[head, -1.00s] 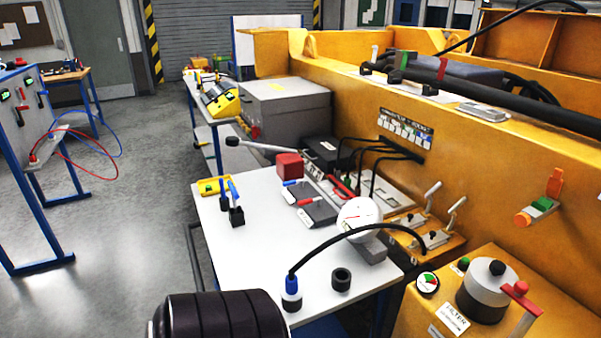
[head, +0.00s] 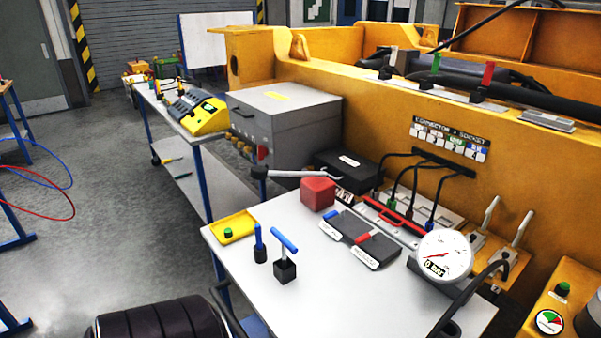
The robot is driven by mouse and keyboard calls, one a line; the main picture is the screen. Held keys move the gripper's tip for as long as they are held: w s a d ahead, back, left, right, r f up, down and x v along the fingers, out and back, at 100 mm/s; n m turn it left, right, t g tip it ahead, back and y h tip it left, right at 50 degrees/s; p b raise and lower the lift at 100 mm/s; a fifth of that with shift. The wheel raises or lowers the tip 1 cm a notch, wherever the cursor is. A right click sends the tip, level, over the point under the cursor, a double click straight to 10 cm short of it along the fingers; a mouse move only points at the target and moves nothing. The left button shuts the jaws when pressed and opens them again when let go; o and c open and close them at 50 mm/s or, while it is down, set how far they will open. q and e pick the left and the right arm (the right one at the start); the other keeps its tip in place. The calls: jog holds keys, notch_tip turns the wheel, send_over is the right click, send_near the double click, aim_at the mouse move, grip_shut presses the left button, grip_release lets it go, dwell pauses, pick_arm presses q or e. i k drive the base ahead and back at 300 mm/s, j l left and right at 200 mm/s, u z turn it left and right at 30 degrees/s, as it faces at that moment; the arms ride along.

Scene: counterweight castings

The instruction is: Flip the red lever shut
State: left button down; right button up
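Several red parts show in the head view, and I cannot tell for sure which one is the task's red lever. A red upright lever (head: 487,76) stands on top of the yellow casting, in a row with a green lever (head: 436,63). A red bar handle (head: 395,213) lies along the socket panel below the black cables. A small red handle (head: 364,238) sits on a dark plate on the table. Neither of my grippers is in view.
The white table (head: 300,222) carries a red cube (head: 318,193), a blue T-handle (head: 285,243), a yellow tray (head: 234,229) and a dial gauge (head: 445,254). The yellow casting (head: 385,118) rises behind. A grey cabinet (head: 285,128) stands at its left end. Floor is open at left.

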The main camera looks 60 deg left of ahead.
aim_at(373, 234)
jog(key=k+j, duration=0.1)
jog(key=j, duration=0.25)
jog(key=k+j, duration=0.15)
jog(key=j, duration=0.15)
jog(key=k+j, duration=0.1)
jog(key=j, duration=0.25)
jog(key=k+j, duration=0.1)
jog(key=j, duration=0.2)
